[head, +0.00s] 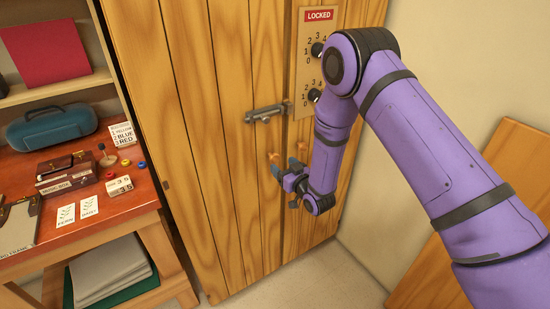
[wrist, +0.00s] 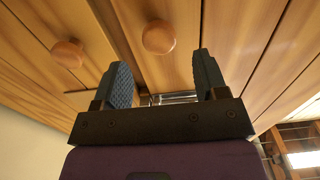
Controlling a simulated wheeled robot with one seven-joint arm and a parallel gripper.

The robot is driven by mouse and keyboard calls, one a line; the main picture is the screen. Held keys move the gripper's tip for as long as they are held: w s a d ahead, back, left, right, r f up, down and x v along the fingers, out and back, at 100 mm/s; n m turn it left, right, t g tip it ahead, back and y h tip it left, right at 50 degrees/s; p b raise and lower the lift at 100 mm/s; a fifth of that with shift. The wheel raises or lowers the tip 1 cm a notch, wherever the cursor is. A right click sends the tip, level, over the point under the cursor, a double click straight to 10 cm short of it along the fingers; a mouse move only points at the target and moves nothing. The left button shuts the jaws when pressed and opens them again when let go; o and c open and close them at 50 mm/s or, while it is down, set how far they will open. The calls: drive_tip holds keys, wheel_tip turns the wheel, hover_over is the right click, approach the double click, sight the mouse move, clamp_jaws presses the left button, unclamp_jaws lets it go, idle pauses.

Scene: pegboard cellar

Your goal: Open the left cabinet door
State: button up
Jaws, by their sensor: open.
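The wooden cabinet's left door (head: 215,170) is closed. Its round wooden knob (head: 273,157) shows just beyond my gripper (head: 284,170). In the wrist view, my gripper (wrist: 162,66) is open, and a knob (wrist: 158,37), seemingly the left door's, lies ahead between the fingertips, not clasped. The other door's knob (wrist: 68,53) is off to the left there. A metal bolt latch (head: 265,113) spans the seam between the doors above the knobs. A panel on the right door has a red LOCKED sign (head: 319,15) and two black dials (head: 317,49) (head: 314,95); the arm partly covers it.
At left, a red-brown desk (head: 120,205) holds a blue case (head: 52,122), a music box (head: 68,180), cards and small coloured pieces. A wooden board (head: 505,165) leans on the right wall. Bare floor (head: 330,285) lies before the cabinet.

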sight(276, 159)
drive_tip(key=shift+x, duration=3.05)
clamp_jaws()
drive_tip(key=shift+s, duration=0.1)
